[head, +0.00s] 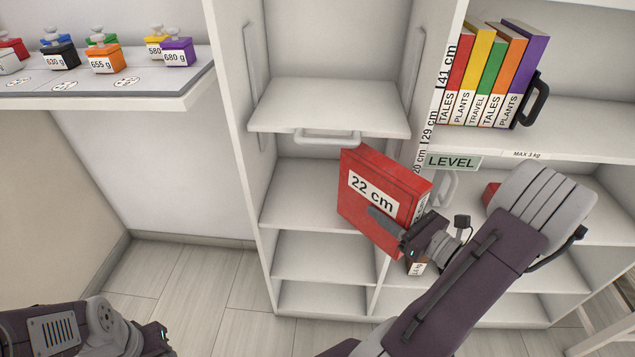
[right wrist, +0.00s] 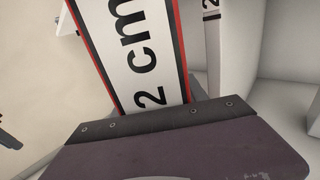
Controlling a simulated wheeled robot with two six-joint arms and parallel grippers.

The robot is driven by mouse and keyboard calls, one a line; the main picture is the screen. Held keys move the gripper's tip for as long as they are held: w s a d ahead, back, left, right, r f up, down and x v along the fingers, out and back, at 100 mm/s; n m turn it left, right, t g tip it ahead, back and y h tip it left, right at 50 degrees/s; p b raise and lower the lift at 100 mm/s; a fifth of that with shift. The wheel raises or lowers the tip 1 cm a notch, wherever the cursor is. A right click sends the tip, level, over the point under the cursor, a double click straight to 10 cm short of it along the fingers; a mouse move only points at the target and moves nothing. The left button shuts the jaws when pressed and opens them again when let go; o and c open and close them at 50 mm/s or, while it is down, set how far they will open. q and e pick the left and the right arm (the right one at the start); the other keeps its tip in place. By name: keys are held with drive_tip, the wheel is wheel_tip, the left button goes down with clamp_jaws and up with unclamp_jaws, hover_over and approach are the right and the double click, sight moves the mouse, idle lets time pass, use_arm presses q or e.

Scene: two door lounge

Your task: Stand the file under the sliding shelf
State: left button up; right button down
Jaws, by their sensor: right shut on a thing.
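The file (head: 360,212) is a red box with a white label reading "22 cm". My right gripper (head: 392,222) is shut on it and holds it tilted in front of the shelf unit's centre divider. In the right wrist view the file's label (right wrist: 135,55) fills the upper middle, above the gripper's dark edge. The sliding shelf (head: 330,105) is a white board with a handle (head: 327,137) on its front edge, higher up and to the left of the file. Part of the compartment below it is hidden by the file. My left gripper (head: 155,340) is at the bottom left; its fingers are not clear.
Open shelves (head: 310,195) lie below the sliding shelf and look empty. A scale marked 20, 29 and 41 cm runs up the divider. Several books (head: 485,75) with a black bookend (head: 533,102) stand at upper right. Labelled weights (head: 105,60) stand on the left counter.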

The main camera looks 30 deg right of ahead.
drive_tip(key=f+b+x, duration=0.3)
drive_tip(key=b+x, duration=0.2)
drive_tip(key=x, duration=1.2)
drive_tip(key=shift+w+a+f, duration=0.15)
drive_tip(key=shift+w+f, duration=0.05)
drive_tip(key=c, duration=1)
unclamp_jaws()
drive_tip(key=shift+f, duration=0.2)
drive_tip(key=shift+c, duration=0.2)
drive_tip(key=o, duration=0.4)
drive_tip(key=shift+r, duration=0.1)
